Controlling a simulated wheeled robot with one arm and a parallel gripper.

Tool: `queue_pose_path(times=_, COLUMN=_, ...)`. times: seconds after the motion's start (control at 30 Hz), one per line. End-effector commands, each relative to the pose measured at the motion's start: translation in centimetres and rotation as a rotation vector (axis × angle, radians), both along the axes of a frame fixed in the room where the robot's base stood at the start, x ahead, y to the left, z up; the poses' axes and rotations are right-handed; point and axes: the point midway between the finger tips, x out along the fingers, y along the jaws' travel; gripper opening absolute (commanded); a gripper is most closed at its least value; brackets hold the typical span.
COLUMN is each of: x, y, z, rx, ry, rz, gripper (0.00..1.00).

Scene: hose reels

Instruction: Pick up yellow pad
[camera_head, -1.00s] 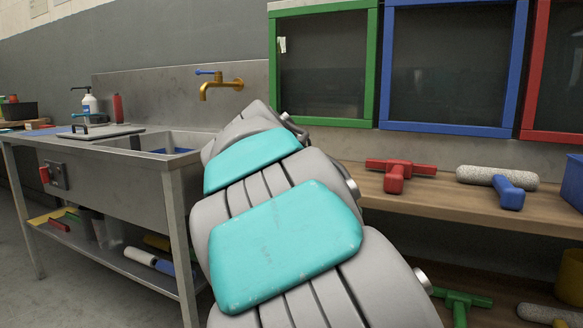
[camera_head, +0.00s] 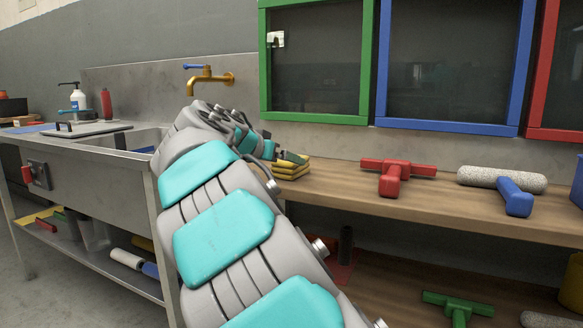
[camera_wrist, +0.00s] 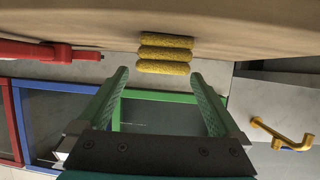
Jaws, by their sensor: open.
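A stack of yellow pads (camera_head: 290,168) lies at the left end of the wooden shelf in the head view, partly hidden by my gripper. In the wrist view, the picture is upside down and several yellow pads (camera_wrist: 165,54) show stacked against the shelf surface. My gripper (camera_wrist: 160,80) is open, with its two green fingers apart and nothing between them. The pads sit beyond the fingertips, roughly centred between them. In the head view my gripper (camera_head: 278,156) is at the stack, and its fingertips are hard to make out.
A red T-shaped tool (camera_head: 392,175) and a speckled roller with a blue handle (camera_head: 515,195) lie further right on the wooden shelf (camera_head: 340,188). Green, blue and red frames hang behind. A metal sink (camera_head: 135,140) with a brass tap (camera_head: 208,79) stands left.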

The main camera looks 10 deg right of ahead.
Motion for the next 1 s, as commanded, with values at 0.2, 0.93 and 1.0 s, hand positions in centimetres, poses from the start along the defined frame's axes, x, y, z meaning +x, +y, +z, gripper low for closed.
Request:
queue_pose_path(times=0.2, x=1.3, y=-0.9, z=-0.8, rx=-0.001, ry=0.003, rz=-0.001, gripper=1.0)
queue_pose_path(times=0.93, x=4.3, y=-3.2, z=-2.4, rx=-0.001, ry=0.002, rz=-0.002, gripper=0.78)
queue_pose_path(times=1.0, x=4.3, y=-3.2, z=-2.4, rx=-0.001, ry=0.002, rz=-0.002, gripper=0.7)
